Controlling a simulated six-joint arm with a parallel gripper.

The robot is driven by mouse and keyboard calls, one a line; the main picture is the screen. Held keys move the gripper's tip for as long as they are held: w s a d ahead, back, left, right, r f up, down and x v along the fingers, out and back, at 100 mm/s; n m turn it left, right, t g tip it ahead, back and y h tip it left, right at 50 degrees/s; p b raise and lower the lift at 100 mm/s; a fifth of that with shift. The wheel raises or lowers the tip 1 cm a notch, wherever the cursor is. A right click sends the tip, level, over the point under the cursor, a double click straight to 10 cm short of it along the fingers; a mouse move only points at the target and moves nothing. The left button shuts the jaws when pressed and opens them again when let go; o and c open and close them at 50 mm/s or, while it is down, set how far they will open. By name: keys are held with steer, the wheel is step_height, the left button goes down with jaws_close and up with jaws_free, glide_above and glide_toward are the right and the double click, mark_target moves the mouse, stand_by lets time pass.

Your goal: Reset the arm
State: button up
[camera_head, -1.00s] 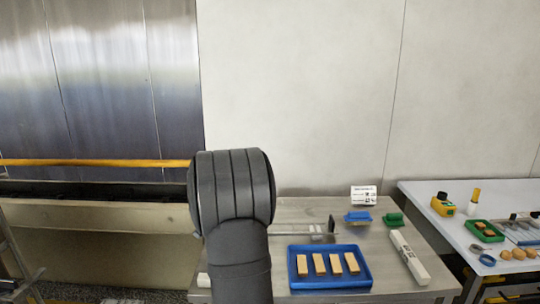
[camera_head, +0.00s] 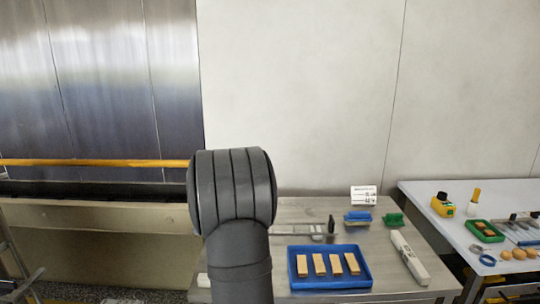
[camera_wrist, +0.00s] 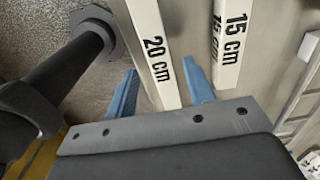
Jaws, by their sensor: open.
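My gripper (camera_wrist: 160,88) shows in the wrist view as two blue fingers spread well apart, with nothing gripped between them. A white bar marked "20 cm" (camera_wrist: 150,45) runs below, its near end showing between the fingers. A second white bar marked "15 cm" (camera_wrist: 229,45) lies to its right, beyond the right finger. In the head view my dark arm stands upright at the middle and hides part of the steel table (camera_head: 390,285). My gripper cannot be made out clearly there.
On the steel table are a blue tray (camera_head: 330,283) of several tan bars, a white labelled bar (camera_head: 410,257), blue (camera_head: 357,222) and green (camera_head: 393,220) items and a sign (camera_head: 363,195). A cluttered side table (camera_head: 440,190) stands right. A yellow rail (camera_head: 90,163) runs left.

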step_height(320, 180, up, 7)
step_height(320, 180, down, 12)
steer(key=shift+r, duration=0.2)
step_height(320, 180, up, 4)
steer(key=shift+f, duration=0.1)
steer(key=s+d+r, duration=0.4)
steer(key=d+r, duration=0.4)
steer(key=d, duration=0.2)
steer(key=s+a+r+n, duration=0.2)
steer(key=s+a+n, duration=0.25)
steer(key=a, duration=0.45)
steer(key=s+a+r+n, duration=0.1)
steer(key=s+a+n, duration=0.4)
steer(key=a, duration=0.4)
steer(key=s+a+r+n, duration=0.1)
steer(key=s+a+n, duration=0.3)
steer(key=s, duration=0.4)
steer(key=s+a+r+n, duration=0.2)
steer(key=s+a+n, duration=0.2)
steer(key=s, duration=0.5)
steer(key=shift+a+r, duration=0.25)
steer(key=shift+a, duration=0.85)
